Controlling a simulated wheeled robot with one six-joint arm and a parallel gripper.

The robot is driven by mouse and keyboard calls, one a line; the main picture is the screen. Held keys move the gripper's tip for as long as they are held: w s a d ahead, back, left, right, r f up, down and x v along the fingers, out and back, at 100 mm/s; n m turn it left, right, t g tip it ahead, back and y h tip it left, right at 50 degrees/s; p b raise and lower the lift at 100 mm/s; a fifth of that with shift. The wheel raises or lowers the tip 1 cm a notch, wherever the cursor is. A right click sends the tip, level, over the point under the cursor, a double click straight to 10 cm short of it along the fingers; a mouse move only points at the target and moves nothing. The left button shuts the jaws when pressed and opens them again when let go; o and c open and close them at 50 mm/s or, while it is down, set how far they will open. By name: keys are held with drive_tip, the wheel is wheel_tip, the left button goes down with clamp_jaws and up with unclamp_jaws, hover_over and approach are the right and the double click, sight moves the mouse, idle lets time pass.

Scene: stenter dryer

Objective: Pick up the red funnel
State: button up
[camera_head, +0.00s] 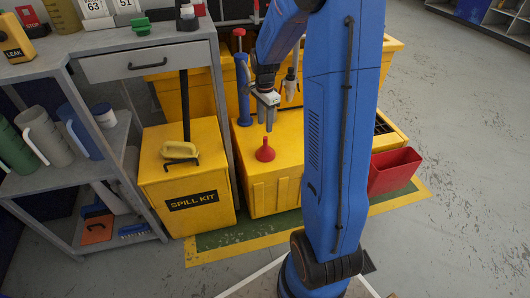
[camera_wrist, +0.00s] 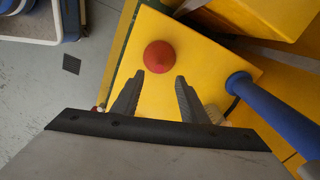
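The red funnel (camera_head: 265,152) stands on top of a yellow cabinet (camera_head: 277,188), its narrow end pointing up. In the wrist view the funnel (camera_wrist: 160,56) shows from above as a red disc with a small point at its middle. My gripper (camera_head: 267,118) hangs above the funnel in the head view. In the wrist view my gripper (camera_wrist: 161,75) has its two fingers apart with nothing between them. The funnel lies just beyond the fingertips there, about midway between them.
A blue cylinder with a red top (camera_head: 242,88) stands close left of my gripper; its blue body (camera_wrist: 272,112) shows right in the wrist view. A yellow spill kit box (camera_head: 187,178) stands left, with a yellow-handled thing on it. A red bin (camera_head: 394,172) hangs at right.

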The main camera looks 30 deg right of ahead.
sight(266, 138)
wheel_tip(266, 138, down, 10)
drive_tip(key=shift+d+f, duration=0.15)
drive_tip(key=shift+s, duration=0.1)
idle(0.4)
clamp_jaws()
